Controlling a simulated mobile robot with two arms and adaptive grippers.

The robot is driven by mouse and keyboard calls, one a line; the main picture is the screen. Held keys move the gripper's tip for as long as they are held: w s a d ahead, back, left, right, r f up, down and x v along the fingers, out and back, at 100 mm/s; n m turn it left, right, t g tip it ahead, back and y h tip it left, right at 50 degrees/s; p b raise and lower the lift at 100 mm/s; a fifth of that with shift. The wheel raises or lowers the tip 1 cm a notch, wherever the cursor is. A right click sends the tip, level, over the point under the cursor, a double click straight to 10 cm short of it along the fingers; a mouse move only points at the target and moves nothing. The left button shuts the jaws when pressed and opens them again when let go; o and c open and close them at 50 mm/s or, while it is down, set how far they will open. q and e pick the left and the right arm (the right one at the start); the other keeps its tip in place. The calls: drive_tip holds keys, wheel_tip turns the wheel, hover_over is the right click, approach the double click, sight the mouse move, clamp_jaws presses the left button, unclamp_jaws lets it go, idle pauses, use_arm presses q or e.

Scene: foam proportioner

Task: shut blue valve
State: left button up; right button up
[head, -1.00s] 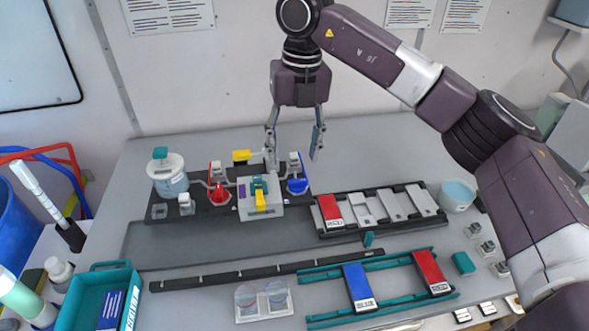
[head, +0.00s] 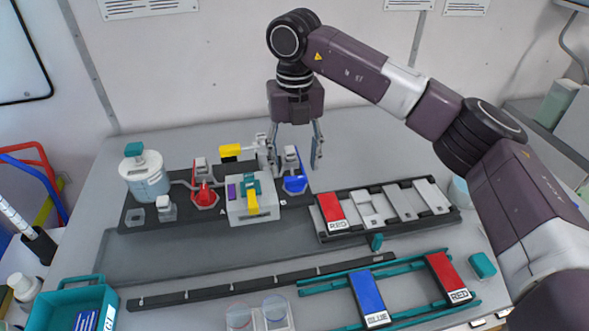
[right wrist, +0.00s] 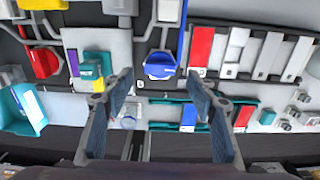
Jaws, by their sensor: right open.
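The blue valve (head: 296,184) stands at the right end of the dark rail, with a pale block (head: 290,153) above its blue base. My right gripper (head: 294,166) is open and points down, its fingers on either side of the valve's upper part in the head view. The gap between fingers and valve is hard to judge there. In the right wrist view, the blue valve (right wrist: 160,67) lies beyond the gap between the open fingertips (right wrist: 160,80), with nothing held. My left gripper is out of view.
A grey unit with a yellow lever (head: 252,203) and a red valve (head: 204,195) stand left of the blue valve. A yellow-handled part (head: 230,151) sits behind. The slotted rack (head: 400,203) is close on the right.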

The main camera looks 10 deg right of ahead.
sight(295, 178)
wheel_tip(295, 178, down, 3)
drive_tip(key=shift+f+p, duration=0.15)
drive_tip(key=shift+p, duration=0.3)
drive_tip(key=shift+w+f, duration=0.1)
drive_tip(key=shift+f, duration=0.25)
